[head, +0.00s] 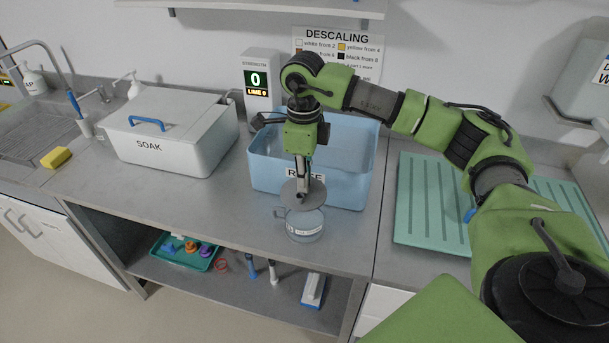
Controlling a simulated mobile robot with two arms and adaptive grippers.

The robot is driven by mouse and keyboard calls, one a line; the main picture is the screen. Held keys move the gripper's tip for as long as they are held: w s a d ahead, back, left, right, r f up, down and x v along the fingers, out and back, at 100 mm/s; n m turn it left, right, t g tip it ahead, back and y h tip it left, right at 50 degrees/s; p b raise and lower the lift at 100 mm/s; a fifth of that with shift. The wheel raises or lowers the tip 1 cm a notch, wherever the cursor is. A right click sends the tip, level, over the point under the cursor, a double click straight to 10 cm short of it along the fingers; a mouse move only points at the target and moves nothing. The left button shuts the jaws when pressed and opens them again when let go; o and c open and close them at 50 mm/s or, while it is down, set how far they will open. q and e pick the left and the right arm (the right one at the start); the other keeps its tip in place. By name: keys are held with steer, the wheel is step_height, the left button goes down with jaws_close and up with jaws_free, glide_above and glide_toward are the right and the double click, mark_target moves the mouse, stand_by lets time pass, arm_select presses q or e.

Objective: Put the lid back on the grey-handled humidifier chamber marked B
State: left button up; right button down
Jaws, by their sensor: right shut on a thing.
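My right gripper (301,186) is shut on a round grey lid (289,195), holding it in front of the blue bin. A clear round humidifier chamber (305,233) with a pale band stands on the steel counter just below the lid. A small grey handle (280,212) shows at its left side. The lid looks nearly level and over the chamber's top; I cannot tell whether they touch. The mark on the chamber is too small to read. My left gripper is out of view.
A blue rinse bin (262,168) stands close behind. A white SOAK box (190,150) with a blue handle is left. A green ribbed drain mat (420,205) lies right. The counter's front edge is near the chamber. A shelf below holds a teal tray (164,259).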

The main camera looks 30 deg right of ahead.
steer(key=shift+d, duration=0.1)
steer(key=shift+f, duration=0.2)
steer(key=shift+d+f+b, duration=0.2)
steer(key=shift+f+b, duration=0.3)
steer(key=shift+f, duration=0.1)
step_height(320, 180, down, 2)
steer(key=shift+a+f+b, duration=0.1)
steer(key=shift+f+b, duration=0.05)
steer(key=shift+b, duration=0.55)
step_height(320, 180, down, 2)
steer(key=shift+f+b, duration=0.1)
steer(key=shift+b, duration=0.7)
steer(key=shift+f, duration=0.25)
arm_select(q)
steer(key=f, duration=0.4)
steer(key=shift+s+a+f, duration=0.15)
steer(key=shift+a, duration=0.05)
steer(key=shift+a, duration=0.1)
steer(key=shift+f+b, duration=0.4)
steer(key=shift+b, duration=0.15)
arm_select(e)
steer(key=shift+f, duration=0.15)
